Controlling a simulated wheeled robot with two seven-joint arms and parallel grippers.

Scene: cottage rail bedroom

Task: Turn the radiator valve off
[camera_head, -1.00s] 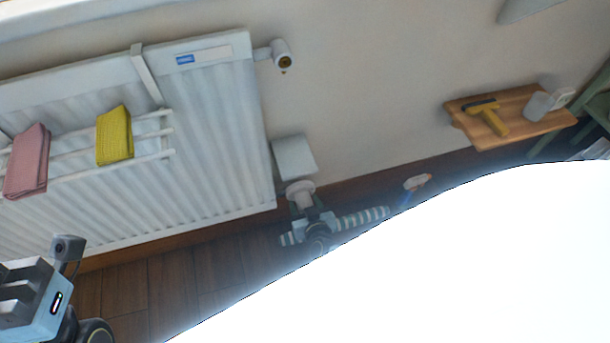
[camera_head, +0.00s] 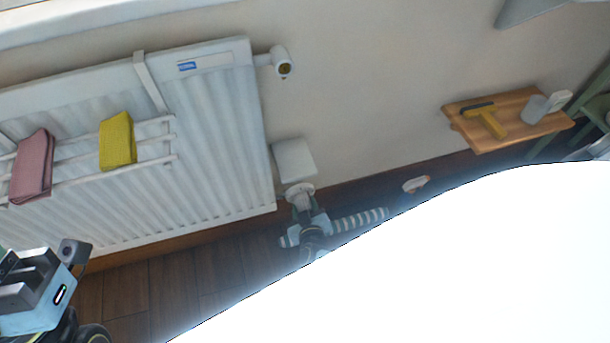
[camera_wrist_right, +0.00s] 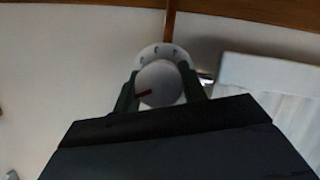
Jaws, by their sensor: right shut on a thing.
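The white radiator valve knob (camera_head: 299,191) is at the lower right corner of the radiator (camera_head: 215,150). In the right wrist view the round knob (camera_wrist_right: 160,84) has a red mark, and a pale collar with dark marks lies behind it. My right gripper (camera_head: 304,204) is shut on the knob, with one dark finger on each side in the right wrist view (camera_wrist_right: 160,92). The fingers hide the knob's sides. My left gripper (camera_head: 35,280) is at the lower left of the head view, apart from the radiator; its fingers are not clear.
A white box (camera_head: 294,159) is just above the valve. A rail on the radiator holds a pink cloth (camera_head: 33,165) and a yellow cloth (camera_head: 117,141). A striped roll (camera_head: 360,220) lies near my right gripper. A wooden shelf (camera_head: 505,128) is at the right.

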